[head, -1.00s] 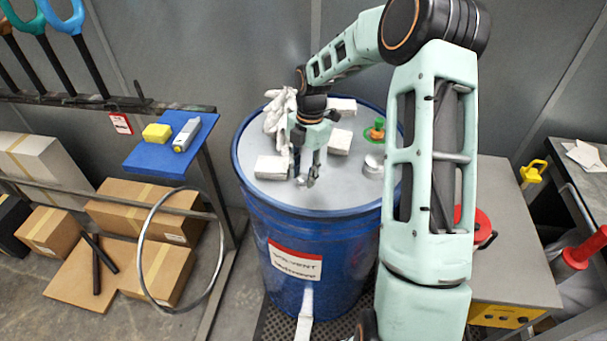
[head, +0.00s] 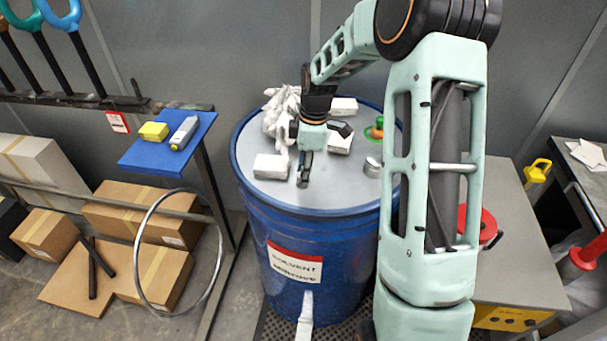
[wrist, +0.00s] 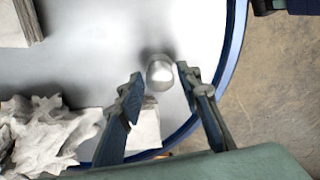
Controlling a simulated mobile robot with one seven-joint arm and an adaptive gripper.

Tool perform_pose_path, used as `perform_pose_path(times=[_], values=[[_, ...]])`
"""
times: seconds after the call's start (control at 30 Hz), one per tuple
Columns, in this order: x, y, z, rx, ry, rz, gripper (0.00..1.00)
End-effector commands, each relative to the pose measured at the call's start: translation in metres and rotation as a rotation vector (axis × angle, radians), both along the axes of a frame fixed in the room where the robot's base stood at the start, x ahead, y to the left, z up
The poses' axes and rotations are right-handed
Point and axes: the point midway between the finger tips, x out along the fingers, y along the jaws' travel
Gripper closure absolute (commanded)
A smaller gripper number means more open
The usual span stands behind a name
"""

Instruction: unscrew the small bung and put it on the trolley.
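The small bung (wrist: 160,76) is a rounded silver knob standing on the pale lid of the blue drum (head: 330,197), near the rim. In the wrist view it sits between the two fingertips of my gripper (wrist: 160,79), closer to the right one. A gap shows at the left finger; I cannot tell whether the right finger touches it. My gripper (head: 304,180) is open and points down over the front of the lid. In the head view its fingers hide the bung. The trolley is probably the grey-topped unit (head: 512,225) right of the drum.
On the lid are a crumpled white rag (head: 281,118), white blocks (head: 271,167), a larger silver cap (head: 372,168) and an orange-and-green fitting (head: 377,129). A blue shelf (head: 150,156) stands left. The grey top holds a red round object (head: 480,226).

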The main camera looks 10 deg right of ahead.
Motion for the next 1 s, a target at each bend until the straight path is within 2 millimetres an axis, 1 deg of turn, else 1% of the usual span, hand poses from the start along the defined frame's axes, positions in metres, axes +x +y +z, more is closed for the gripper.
perform_pose_path(times=[0.17, 0.4, 0.5, 0.77, 1.0], values=[[-0.0006, -0.0001, -0.0013, -0.001, 0.001, -0.074, 0.68], [-0.0006, 0.0007, -0.0018, 0.0, -0.001, -0.338, 0.68], [-0.001, 0.0001, -0.0011, 0.0, 0.0, -0.406, 0.68], [-0.001, 0.0002, 0.0, 0.001, 0.001, -0.431, 0.68], [-0.0009, 0.0001, 0.0, 0.001, 0.001, -0.429, 0.93]])
